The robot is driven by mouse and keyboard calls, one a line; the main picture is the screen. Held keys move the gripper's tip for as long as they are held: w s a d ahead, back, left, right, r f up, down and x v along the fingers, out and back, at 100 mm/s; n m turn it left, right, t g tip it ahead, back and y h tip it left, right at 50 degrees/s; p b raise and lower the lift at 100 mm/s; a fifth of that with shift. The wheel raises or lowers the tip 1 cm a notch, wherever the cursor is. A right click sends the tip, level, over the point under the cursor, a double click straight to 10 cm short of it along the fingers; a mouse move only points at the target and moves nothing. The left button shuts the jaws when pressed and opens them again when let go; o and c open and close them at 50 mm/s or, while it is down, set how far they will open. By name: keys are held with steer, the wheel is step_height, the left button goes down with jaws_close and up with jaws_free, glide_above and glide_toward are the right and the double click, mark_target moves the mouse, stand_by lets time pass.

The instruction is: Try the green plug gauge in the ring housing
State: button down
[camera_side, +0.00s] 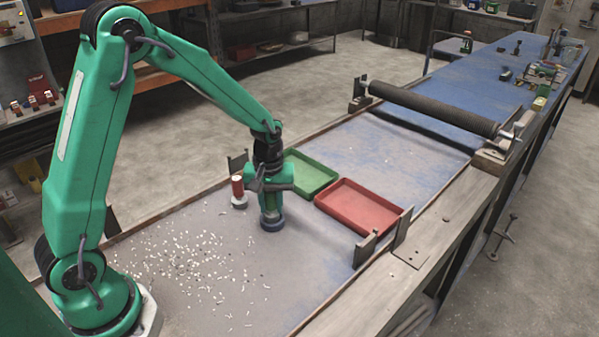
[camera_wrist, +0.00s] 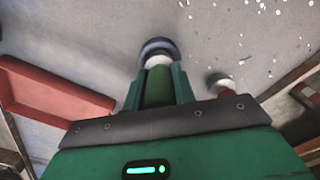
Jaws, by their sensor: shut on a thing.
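My gripper (camera_side: 270,203) is shut on the green plug gauge, whose green body (camera_wrist: 157,87) shows between the fingers in the wrist view. A pale end of the gauge (camera_wrist: 158,61) points away from the fingers, toward the ring housing. The ring housing (camera_side: 272,225) is a dark blue round piece on the bench, directly under my gripper; it also shows past the fingertips in the wrist view (camera_wrist: 156,46). The pale end meets or overlaps the ring. I cannot tell how deep it sits. In the side view the fingers hide most of the gauge.
A red gauge with a pale base (camera_side: 238,190) stands just left of my gripper. A green tray (camera_side: 331,181) and a red tray (camera_side: 337,213) lie to the right. Small white pieces (camera_side: 185,265) are scattered over the near bench. A dark roller (camera_side: 435,108) spans the bench farther back.

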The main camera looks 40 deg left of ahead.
steer(key=shift+r, duration=2.55)
steer(key=shift+d, duration=0.15)
